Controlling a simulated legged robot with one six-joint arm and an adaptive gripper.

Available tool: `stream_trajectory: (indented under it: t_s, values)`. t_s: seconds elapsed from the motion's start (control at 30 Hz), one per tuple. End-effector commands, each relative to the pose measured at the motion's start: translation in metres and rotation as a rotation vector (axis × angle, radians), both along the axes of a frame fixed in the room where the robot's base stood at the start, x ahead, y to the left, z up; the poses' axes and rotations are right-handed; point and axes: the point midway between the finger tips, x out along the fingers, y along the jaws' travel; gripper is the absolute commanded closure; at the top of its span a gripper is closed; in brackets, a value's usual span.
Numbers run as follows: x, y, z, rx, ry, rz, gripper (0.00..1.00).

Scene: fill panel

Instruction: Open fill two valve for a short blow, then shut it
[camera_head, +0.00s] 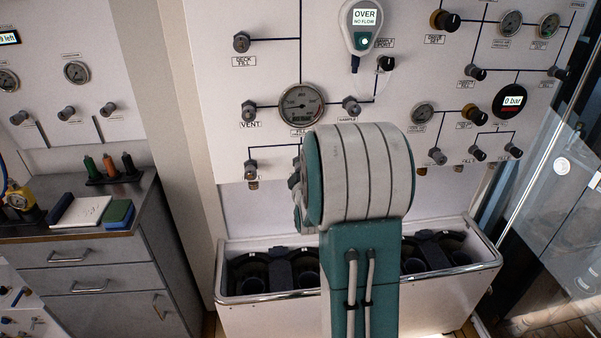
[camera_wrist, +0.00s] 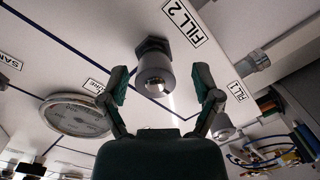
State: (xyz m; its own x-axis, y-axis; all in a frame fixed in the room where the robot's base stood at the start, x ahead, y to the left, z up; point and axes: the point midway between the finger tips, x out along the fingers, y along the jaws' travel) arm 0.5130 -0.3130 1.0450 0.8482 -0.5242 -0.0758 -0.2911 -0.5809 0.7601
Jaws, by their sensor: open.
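In the wrist view, the fill two valve (camera_wrist: 154,72) is a pale grey round knob on a dark fitting, beside a label reading FILL 2 (camera_wrist: 185,22). My gripper (camera_wrist: 161,82) is open, with one green finger on each side of the knob. There appear to be gaps between the fingers and the knob, and I cannot tell how deep the knob sits between them. In the head view, my arm's large grey and green joint covers the area where the gripper works, so the fill two valve is hidden there.
A similar knob by the FILL 1 label (camera_wrist: 222,127) sits close to the right finger. A large round gauge (camera_head: 301,106) is above the work area. A handheld meter (camera_head: 362,28) reads OVER, NO FLOW. A white bin (camera_head: 270,312) stands below the panel.

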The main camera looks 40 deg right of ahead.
Motion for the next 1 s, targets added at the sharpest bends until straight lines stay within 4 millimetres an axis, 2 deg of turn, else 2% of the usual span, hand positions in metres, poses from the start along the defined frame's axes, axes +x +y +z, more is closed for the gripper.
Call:
stream_trajectory:
  t_s: [0.23, 0.7, 0.83, 1.0]
  values:
    - [-0.007, 0.003, 0.002, -0.001, -0.003, -0.001, 0.19]
    - [-0.083, 0.052, 0.007, 0.0, -0.001, -0.001, 0.19]
    - [-0.095, 0.06, 0.008, -0.001, 0.001, 0.0, 0.19]
    - [-0.101, 0.064, 0.008, -0.001, 0.001, 0.0, 0.19]
